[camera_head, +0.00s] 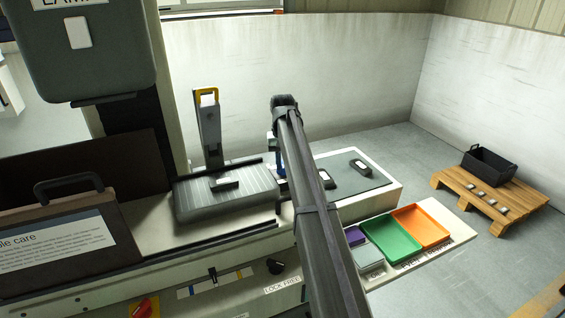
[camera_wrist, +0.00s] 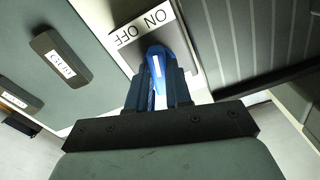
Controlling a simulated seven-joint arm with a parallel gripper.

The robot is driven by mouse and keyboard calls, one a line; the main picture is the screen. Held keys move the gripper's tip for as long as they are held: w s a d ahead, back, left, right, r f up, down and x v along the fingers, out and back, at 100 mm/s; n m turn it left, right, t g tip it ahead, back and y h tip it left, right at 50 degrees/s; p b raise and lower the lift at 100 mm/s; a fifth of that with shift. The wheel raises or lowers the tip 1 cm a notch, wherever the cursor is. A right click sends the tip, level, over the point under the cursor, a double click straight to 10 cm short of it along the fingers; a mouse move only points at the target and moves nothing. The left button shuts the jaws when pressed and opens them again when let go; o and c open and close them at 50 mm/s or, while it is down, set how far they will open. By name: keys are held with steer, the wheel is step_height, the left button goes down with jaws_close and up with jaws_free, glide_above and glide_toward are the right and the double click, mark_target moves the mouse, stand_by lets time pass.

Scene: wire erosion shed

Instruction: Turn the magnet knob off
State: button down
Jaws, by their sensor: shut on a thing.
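The magnet knob (camera_wrist: 155,68) is blue with a white pointer line. It stands beside a white label (camera_wrist: 145,28) marked ON and OFF. My gripper (camera_wrist: 160,82) is shut on the knob, with a dark finger on each side of it. I cannot tell for sure which word the pointer faces. In the head view, a little blue of the knob (camera_head: 281,162) shows beside my dark arm at the right end of the ribbed grey plate (camera_head: 225,194). My arm hides most of the gripper and knob there.
A dark labelled block (camera_head: 224,184) lies on the ribbed plate. A yellow-topped grey upright (camera_head: 208,125) stands behind it. More labelled dark blocks (camera_head: 360,166) lie on the green-grey mat to the right. Green (camera_head: 390,238) and orange (camera_head: 421,226) trays sit lower right.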

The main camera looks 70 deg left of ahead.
steer(key=n, duration=1.2)
stand_by(0.6)
steer(key=c, duration=1)
jaws_free()
steer(key=shift+c, duration=0.2)
steer(key=shift+r, duration=0.15)
step_height(320, 180, up, 14)
steer(key=shift+f, duration=0.2)
